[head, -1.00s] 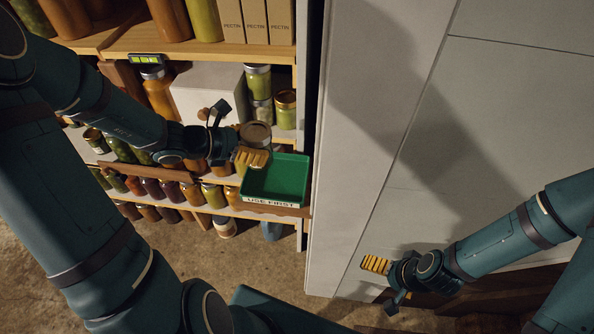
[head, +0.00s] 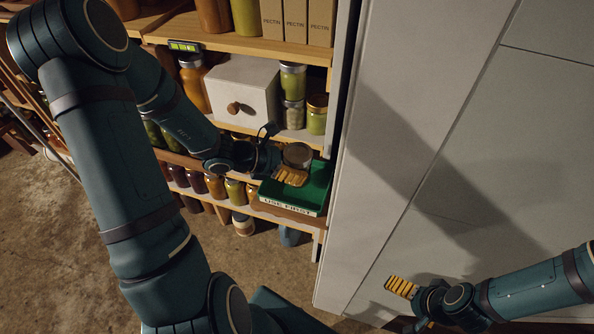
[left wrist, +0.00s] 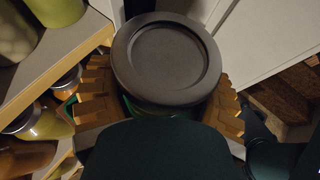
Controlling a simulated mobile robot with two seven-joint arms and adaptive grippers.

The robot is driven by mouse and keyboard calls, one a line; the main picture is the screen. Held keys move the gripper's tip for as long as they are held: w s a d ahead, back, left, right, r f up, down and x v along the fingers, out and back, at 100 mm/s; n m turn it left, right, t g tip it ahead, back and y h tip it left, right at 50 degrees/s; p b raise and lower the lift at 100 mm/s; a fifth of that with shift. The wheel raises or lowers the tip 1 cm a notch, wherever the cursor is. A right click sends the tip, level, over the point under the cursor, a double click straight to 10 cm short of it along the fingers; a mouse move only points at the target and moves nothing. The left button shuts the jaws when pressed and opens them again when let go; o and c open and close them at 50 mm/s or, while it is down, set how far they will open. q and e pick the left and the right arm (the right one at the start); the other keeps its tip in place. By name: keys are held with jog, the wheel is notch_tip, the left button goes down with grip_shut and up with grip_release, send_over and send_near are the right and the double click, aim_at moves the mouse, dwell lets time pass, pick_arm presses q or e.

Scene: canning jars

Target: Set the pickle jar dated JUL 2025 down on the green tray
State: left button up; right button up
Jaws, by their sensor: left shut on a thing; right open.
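A jar with a dark grey lid (left wrist: 166,58) is between the yellow fingers of my left gripper (head: 291,176), which is shut on it. In the head view the jar's lid (head: 297,154) shows over the green tray (head: 318,190), labelled USE FIRST. The jar's date label is hidden, and I cannot tell whether its base touches the tray. In the left wrist view the jar looks upright. My right gripper (head: 401,287) is open and empty, low in front of the pale panel at the right.
Shelves at the left hold several jars. A white drawer box (head: 232,92) stands on the shelf above the tray, beside jars (head: 292,82). A tall pale panel (head: 400,130) rises close to the tray's right. The floor (head: 60,240) at lower left is clear.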

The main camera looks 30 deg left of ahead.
pick_arm(q)
notch_tip(320, 180, down, 2)
jog(key=shift+w+f, duration=0.1)
jog(key=shift+f, duration=0.05)
jog(key=shift+f+b, duration=0.1)
jog(key=shift+b, duration=0.3)
jog(key=o, duration=1.3)
jog(key=shift+o, duration=0.2)
